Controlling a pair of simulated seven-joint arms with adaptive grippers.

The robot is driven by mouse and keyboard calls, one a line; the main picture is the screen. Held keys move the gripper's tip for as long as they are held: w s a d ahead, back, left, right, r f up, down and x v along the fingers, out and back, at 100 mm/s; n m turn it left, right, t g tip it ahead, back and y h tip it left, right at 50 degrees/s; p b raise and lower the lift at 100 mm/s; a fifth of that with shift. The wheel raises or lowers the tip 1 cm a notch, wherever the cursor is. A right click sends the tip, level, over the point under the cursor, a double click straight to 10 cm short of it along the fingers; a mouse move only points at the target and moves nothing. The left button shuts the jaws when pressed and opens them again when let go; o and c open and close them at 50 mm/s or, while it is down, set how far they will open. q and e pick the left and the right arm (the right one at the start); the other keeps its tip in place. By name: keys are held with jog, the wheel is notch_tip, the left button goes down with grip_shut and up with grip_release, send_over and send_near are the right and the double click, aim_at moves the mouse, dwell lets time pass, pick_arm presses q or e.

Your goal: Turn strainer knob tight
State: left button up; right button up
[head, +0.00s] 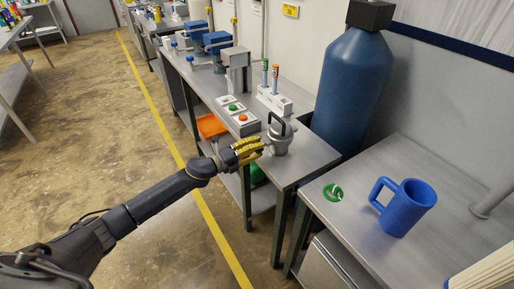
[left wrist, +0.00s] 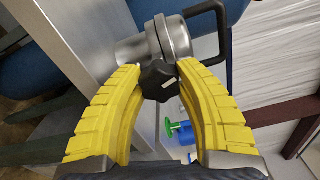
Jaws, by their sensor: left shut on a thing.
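The strainer is a grey metal pot-like body (head: 280,138) with a black handle, at the near end of the long steel bench. In the left wrist view its metal body (left wrist: 140,45) lies just beyond my fingertips. Its black lobed knob (left wrist: 158,81) faces my left gripper. My left gripper (head: 243,151) has yellow padded fingers, which reach the strainer's left side in the head view. In the left wrist view the yellow fingertips (left wrist: 160,75) are shut on the knob from both sides. My right gripper is in neither view.
A blue jug (head: 407,208) and a green ring-like item (head: 333,193) sit on the right table. A large blue cylinder (head: 352,85) stands behind. A button box with green and orange buttons (head: 238,114) is beside the strainer. The floor at left is open.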

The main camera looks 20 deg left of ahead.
pick_arm(q)
jog(key=shift+m, duration=2.2)
jog(key=shift+c, duration=0.2)
jog(key=o, duration=1.3)
jog(key=v, duration=1.2)
